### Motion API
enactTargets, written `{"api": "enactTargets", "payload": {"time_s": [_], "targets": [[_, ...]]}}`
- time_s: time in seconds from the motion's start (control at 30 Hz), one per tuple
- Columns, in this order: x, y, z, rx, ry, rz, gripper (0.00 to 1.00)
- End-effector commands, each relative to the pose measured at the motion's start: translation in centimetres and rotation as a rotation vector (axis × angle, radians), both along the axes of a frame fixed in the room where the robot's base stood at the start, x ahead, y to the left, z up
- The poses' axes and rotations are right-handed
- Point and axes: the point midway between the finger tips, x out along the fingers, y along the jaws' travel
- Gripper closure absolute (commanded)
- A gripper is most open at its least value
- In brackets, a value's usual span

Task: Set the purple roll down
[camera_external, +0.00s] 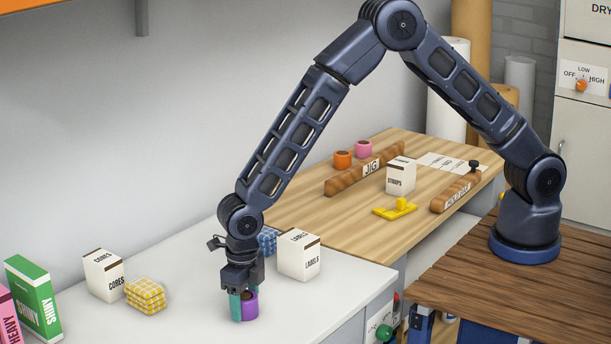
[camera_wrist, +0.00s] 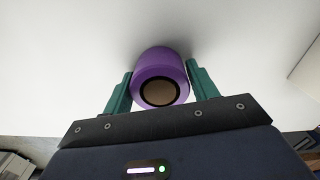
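The purple roll (camera_external: 251,304) is a short cylinder with a brown core, near the front edge of the pale counter (camera_external: 335,283). My gripper (camera_external: 243,306) points down at it, with a teal finger in front of the roll's left side. In the wrist view the roll (camera_wrist: 161,80) sits between the two teal fingers (camera_wrist: 160,85), one close against each side, with its core end facing the camera. The roll's base is level with the fingertips, at or very near the counter top; I cannot tell whether it touches.
A LABELS box (camera_external: 299,256) and a blue checked bundle (camera_external: 267,240) stand close behind my gripper. A CORES box (camera_external: 104,275) and a yellow checked bundle (camera_external: 145,295) are to the left. Counter between is clear.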

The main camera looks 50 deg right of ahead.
Motion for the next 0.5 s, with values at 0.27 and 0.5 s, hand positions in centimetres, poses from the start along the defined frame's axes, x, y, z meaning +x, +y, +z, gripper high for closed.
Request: {"api": "enactTargets", "payload": {"time_s": [0.27, 0.5], "targets": [[0.0, 0.0, 0.0, 0.0, 0.0, 0.0, 0.25], [0.1, 0.1, 1.1, 0.002, -0.002, 0.0, 0.25]]}}
